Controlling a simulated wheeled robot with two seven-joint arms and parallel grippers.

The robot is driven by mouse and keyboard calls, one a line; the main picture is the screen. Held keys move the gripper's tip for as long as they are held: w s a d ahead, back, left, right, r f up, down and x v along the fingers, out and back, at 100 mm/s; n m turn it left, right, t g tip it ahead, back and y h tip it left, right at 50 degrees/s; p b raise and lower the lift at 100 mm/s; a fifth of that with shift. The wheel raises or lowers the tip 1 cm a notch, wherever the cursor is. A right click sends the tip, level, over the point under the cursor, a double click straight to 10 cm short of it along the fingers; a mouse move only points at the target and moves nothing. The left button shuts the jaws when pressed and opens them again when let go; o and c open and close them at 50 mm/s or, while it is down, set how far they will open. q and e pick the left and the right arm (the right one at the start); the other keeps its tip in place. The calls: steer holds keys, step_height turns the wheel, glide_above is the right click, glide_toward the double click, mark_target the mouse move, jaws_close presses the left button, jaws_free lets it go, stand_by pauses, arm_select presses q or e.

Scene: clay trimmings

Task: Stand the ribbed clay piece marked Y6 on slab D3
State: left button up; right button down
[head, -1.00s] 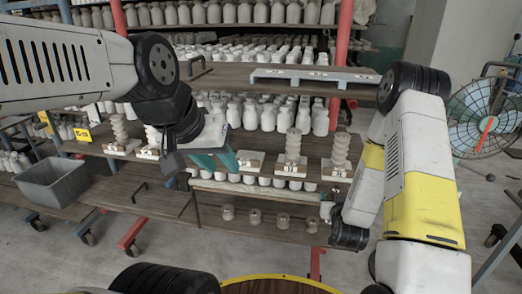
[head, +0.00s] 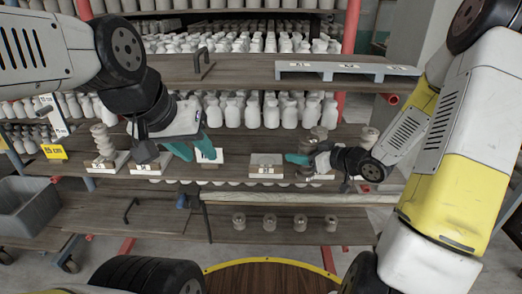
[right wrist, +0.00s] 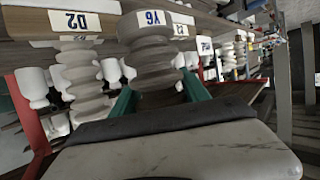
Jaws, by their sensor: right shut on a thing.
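The ribbed clay piece marked Y6 (right wrist: 150,62) sits between the teal fingers of my right gripper (right wrist: 158,98) in the right wrist view, its label facing the camera. The right gripper (head: 304,160) is shut on it at the shelf in the head view, where the ribbed piece (head: 318,134) shows partly behind the gripper. I cannot tell whether it is lifted. My left gripper (head: 196,148) is open and empty over the shelf, farther left.
Another ribbed piece (head: 368,138) stands to the right, close to my right wrist. A ribbed piece (head: 101,140) stands on a slab at left. A label D2 (right wrist: 75,20) is close by in the wrist view. White jars (head: 270,112) crowd the shelf behind.

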steer(key=shift+w+a+r, duration=0.1)
steer(key=shift+w+a, duration=0.1)
steer(key=shift+a, duration=0.1)
steer(key=shift+w+a+r+x, duration=0.1)
steer(key=shift+r+x, duration=0.35)
steer(key=shift+x, duration=2.45)
steer(key=shift+w+a+r+x, duration=0.15)
steer(key=shift+r+x, duration=0.25)
steer(key=shift+x, duration=2.5)
steer(key=shift+w+a+r+x, duration=0.1)
steer(key=shift+r+x, duration=0.35)
steer(key=shift+x, duration=2.45)
steer(key=shift+a+f, duration=0.1)
steer(key=shift+f, duration=0.1)
steer(key=c, duration=0.5)
jaws_free()
steer(key=shift+s+f, duration=0.1)
steer(key=shift+s+d+r, duration=0.2)
steer(key=shift+d+r, duration=0.1)
steer(key=v, duration=1.1)
steer(key=shift+s+d+r, duration=0.1)
steer(key=shift+d, duration=0.05)
